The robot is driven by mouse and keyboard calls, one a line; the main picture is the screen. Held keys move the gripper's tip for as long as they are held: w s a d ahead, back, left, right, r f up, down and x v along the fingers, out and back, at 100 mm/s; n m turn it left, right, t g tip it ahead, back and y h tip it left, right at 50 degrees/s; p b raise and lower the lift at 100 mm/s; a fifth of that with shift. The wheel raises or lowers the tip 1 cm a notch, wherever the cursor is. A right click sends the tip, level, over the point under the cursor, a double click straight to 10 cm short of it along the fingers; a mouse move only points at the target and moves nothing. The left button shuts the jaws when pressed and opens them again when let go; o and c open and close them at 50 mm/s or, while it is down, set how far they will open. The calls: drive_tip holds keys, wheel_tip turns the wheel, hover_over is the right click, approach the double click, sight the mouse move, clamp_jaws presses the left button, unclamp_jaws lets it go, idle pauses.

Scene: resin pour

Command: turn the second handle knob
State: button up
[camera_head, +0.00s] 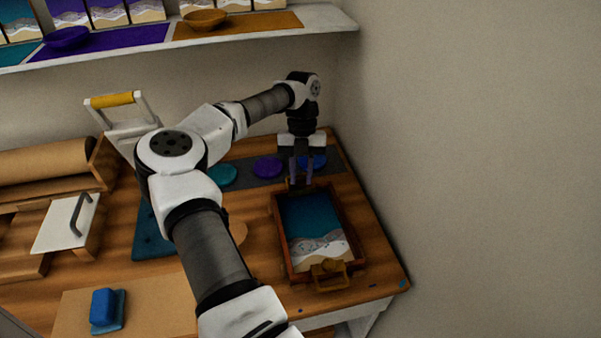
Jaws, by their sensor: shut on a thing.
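A wooden tray (277,233) with a teal, white and sand-coloured resin picture inside lies on the right of the table. A brass handle (330,272) is on its near end. Another brass handle knob (291,185) is at its far end, mostly hidden by the fingers. My gripper (301,182) points straight down over that far end and is shut on the far handle knob. The exact contact is too small and dark to make out.
A dark strip with a teal disc (222,175), a purple disc (268,167) and a blue disc (312,162) lies just behind the tray. The wall is close on the right. A blue block (103,307) sits front left. A shelf (330,18) hangs above.

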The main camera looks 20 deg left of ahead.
drive_tip(key=m+y, duration=0.1)
drive_tip(key=m, duration=0.3)
drive_tip(key=shift+d+m+y, duration=0.2)
drive_tip(key=shift+m+y, duration=0.1)
drive_tip(key=shift+y, duration=0.1)
drive_tip(key=m+y+b, duration=0.1)
drive_tip(key=m, duration=0.2)
drive_tip(key=shift+d+m, duration=0.1)
drive_tip(key=shift+m, duration=0.3)
drive_tip(key=m+y, duration=0.1)
drive_tip(key=m, duration=0.1)
drive_tip(key=m+t+b, duration=0.1)
drive_tip(key=m, duration=0.1)
drive_tip(key=shift+s+d+f+y, duration=0.1)
drive_tip(key=shift+y, duration=0.3)
drive_tip(key=shift+s+d+m+t+y+b, duration=0.1)
drive_tip(key=shift+m+t+y+b, duration=0.45)
drive_tip(key=shift+m, duration=1.45)
drive_tip(key=shift+t, duration=0.25)
drive_tip(key=o, duration=1)
